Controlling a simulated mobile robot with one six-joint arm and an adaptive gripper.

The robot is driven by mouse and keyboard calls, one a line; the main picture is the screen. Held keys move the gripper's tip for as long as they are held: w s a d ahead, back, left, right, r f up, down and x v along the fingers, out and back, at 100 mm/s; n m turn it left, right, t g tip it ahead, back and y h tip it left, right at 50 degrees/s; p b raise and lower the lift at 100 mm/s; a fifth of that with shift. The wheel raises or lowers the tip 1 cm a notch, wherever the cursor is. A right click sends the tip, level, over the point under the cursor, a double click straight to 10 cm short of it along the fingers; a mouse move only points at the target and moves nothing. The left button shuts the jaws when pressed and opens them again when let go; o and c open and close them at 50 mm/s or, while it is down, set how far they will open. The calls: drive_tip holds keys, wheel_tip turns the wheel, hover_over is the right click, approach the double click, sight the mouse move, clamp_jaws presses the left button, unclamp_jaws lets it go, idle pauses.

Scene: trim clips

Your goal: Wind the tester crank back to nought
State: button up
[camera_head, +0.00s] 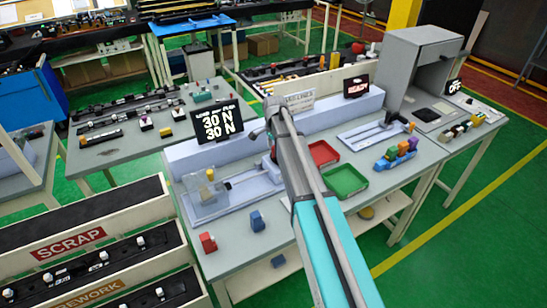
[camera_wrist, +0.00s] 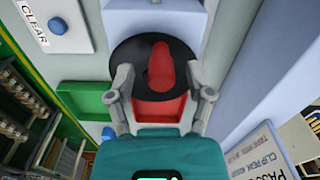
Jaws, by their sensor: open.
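The tester crank shows in the wrist view as a black disc (camera_wrist: 140,60) with a red handle (camera_wrist: 161,68) standing out from it. My gripper (camera_wrist: 162,88) is open, with one grey finger on each side of the handle. Gaps show between the fingers and the handle, and I cannot tell whether either finger touches the disc. In the head view my arm hides the crank and most of the gripper.
A panel with a blue button (camera_wrist: 55,17) marked CLEAR is near the crank. A red tray (camera_head: 322,153) and a green tray (camera_head: 345,182) lie right of my arm. A red block (camera_head: 208,242) and a blue block (camera_head: 257,221) stand near the bench's front edge.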

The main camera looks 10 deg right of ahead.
drive_tip(key=shift+f+b, duration=0.95)
drive_tip(key=shift+f, duration=0.35)
clamp_jaws()
drive_tip(key=shift+a, duration=0.2)
drive_tip(key=shift+d, duration=0.1)
